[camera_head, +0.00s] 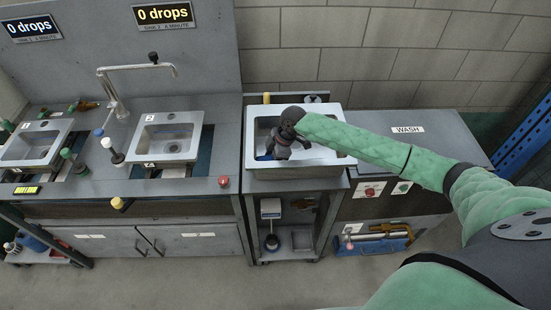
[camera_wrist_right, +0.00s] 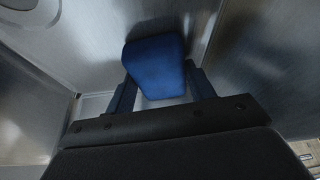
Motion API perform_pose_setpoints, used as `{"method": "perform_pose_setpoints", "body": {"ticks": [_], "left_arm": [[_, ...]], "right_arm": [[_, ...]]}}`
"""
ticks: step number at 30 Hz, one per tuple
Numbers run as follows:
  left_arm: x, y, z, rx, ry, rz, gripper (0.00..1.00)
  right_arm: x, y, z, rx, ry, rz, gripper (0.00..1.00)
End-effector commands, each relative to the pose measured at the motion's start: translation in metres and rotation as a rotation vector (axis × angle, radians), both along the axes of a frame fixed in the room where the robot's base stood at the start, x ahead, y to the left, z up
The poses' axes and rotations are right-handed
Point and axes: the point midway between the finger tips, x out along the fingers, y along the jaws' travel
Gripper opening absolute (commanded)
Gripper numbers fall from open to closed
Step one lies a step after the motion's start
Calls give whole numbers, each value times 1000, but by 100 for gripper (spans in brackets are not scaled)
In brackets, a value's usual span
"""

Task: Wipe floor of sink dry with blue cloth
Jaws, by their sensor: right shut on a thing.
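The blue cloth (camera_wrist_right: 155,66) is between the fingers of my right gripper (camera_wrist_right: 160,92) in the right wrist view, and the gripper is shut on it. In the head view my right gripper (camera_head: 277,150) reaches down into the white-rimmed sink (camera_head: 252,160) at the right. A small bit of blue (camera_head: 264,157) shows beside the gripper there. The sink's grey metal floor and wall (camera_wrist_right: 260,60) fill much of the wrist view. Whether the cloth touches the floor cannot be told. My left gripper is out of view.
Two more sinks, numbered 1 (camera_head: 30,146) and 2 (camera_head: 165,137), are set in the counter at the left, with a tall faucet (camera_head: 118,85) between them. A red button (camera_head: 224,181) is at the counter front. The flat WASH top (camera_head: 450,128) at the right looks clear.

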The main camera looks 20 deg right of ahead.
Motion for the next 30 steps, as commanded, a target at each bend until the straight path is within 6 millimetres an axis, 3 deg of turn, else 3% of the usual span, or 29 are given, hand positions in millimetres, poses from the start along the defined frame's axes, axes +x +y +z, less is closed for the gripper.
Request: {"method": "perform_pose_setpoints", "body": {"ticks": [10,25,30], "left_arm": [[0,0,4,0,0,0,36],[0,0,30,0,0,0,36],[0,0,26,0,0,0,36]], "right_arm": [[1,0,6,1,-2,-1,33],[1,-1,45,1,-3,-1,33],[1,-1,56,0,-2,-2,33]]}}
